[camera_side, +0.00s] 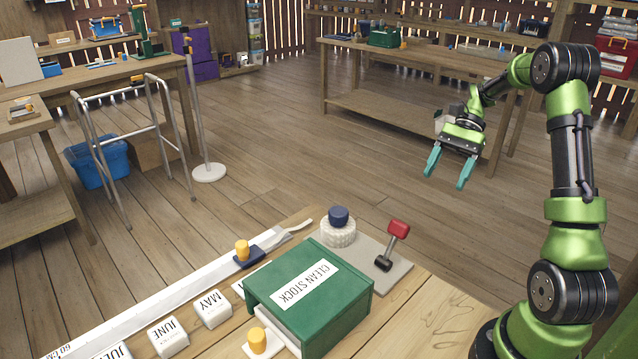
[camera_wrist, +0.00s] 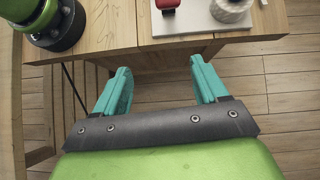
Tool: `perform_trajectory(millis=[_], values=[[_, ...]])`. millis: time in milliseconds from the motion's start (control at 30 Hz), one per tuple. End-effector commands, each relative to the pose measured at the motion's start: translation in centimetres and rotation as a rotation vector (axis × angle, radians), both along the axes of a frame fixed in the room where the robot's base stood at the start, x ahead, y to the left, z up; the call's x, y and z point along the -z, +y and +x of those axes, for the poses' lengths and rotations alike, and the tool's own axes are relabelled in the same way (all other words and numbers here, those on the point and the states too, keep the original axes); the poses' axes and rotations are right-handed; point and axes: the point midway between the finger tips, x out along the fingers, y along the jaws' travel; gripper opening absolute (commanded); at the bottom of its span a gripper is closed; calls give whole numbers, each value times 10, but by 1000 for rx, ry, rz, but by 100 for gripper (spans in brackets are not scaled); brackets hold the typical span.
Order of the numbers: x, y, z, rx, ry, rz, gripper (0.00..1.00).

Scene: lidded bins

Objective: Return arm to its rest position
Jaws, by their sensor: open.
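My gripper (camera_side: 450,170) hangs in the air beyond the far edge of the wooden worktable (camera_side: 440,318) in the side view, its two teal fingers spread apart with nothing between them. In the wrist view my gripper (camera_wrist: 158,88) also shows open and empty, with floor and the table edge below it. A green bin labelled CLEAN STOCK (camera_side: 325,281) sits on the worktable, well away from the gripper, to its lower left in the side view.
A grey plate (camera_side: 392,277) carries a red-knobbed lever (camera_side: 398,230) and a white dial with a blue knob (camera_side: 339,228). White MAY (camera_side: 213,309) and JUNE (camera_side: 168,337) blocks stand beside a white slide rail (camera_side: 165,300). The floor around the gripper is open; another bench stands behind.

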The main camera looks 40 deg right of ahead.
Motion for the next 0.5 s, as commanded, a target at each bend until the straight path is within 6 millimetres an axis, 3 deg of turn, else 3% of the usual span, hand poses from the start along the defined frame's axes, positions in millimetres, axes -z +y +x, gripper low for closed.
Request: perform_trajectory(millis=[267,500], values=[[-17,62,-6,-276,-215,-349,72],[-44,135,-14,-521,-520,-634,72]])
